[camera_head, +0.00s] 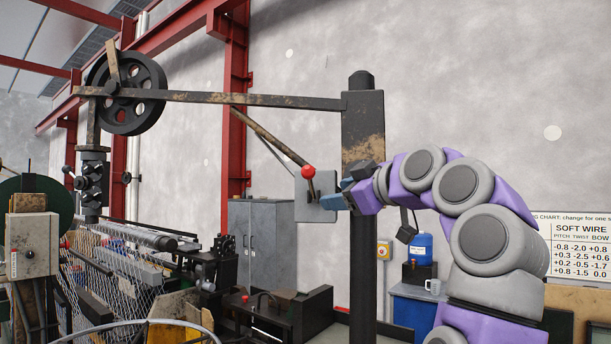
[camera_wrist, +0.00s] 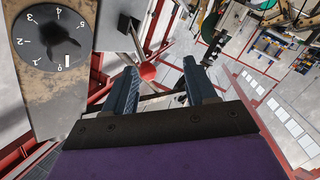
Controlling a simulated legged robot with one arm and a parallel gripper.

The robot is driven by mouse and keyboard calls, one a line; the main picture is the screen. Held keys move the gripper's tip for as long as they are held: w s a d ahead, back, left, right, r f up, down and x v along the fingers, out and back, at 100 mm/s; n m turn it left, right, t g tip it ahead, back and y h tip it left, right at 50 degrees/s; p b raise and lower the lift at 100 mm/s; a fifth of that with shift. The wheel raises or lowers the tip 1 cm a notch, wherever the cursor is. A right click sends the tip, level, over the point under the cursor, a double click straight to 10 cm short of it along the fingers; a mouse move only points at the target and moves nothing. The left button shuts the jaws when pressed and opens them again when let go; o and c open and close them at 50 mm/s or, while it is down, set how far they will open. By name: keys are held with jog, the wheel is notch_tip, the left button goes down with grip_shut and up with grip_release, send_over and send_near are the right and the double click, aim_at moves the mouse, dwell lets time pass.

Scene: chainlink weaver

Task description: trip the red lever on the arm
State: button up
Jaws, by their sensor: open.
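The red lever (camera_head: 308,172) has a round red knob on a thin stem. It stands on a grey plate (camera_head: 301,205) beside the dark post (camera_head: 362,130) that bears the long rusty arm (camera_head: 240,99). My gripper (camera_head: 335,194) is open, just right of the lever in the head view, with its fingers pointing left across the plate. In the wrist view, the red knob (camera_wrist: 148,71) shows between the two blue fingers of my gripper (camera_wrist: 161,66), nearer the left one. I cannot tell whether a finger touches it.
A black dial (camera_wrist: 55,38) with white numbers is close on the left in the wrist view. A spoked wheel (camera_head: 125,92) hangs at the arm's far end. Wire mesh (camera_head: 120,270) and machine parts fill the lower left. A grey cabinet (camera_head: 262,240) stands behind.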

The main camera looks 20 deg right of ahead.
aim_at(308, 178)
jog(key=shift+n+t+h, duration=0.4)
jog(key=shift+n+t, duration=0.3)
jog(key=shift+t, duration=0.2)
jog(key=r+p+x, duration=0.1)
jog(key=p+x, duration=0.1)
jog(key=x, duration=0.2)
jog(key=r+p+x, duration=0.1)
jog(key=p+x, duration=0.1)
jog(key=x, duration=0.3)
jog(key=r+p+x, duration=0.1)
jog(key=p+x, duration=0.1)
jog(key=x, duration=0.3)
jog(key=shift+w+d+r+p, duration=0.15)
jog(key=shift+w+d+p, duration=0.1)
jog(key=shift+d+p, duration=0.1)
jog(key=shift+w+a, duration=0.2)
jog(key=shift+w, duration=0.2)
jog(key=shift+c, duration=0.4)
jog(key=c, duration=0.9)
grip_shut()
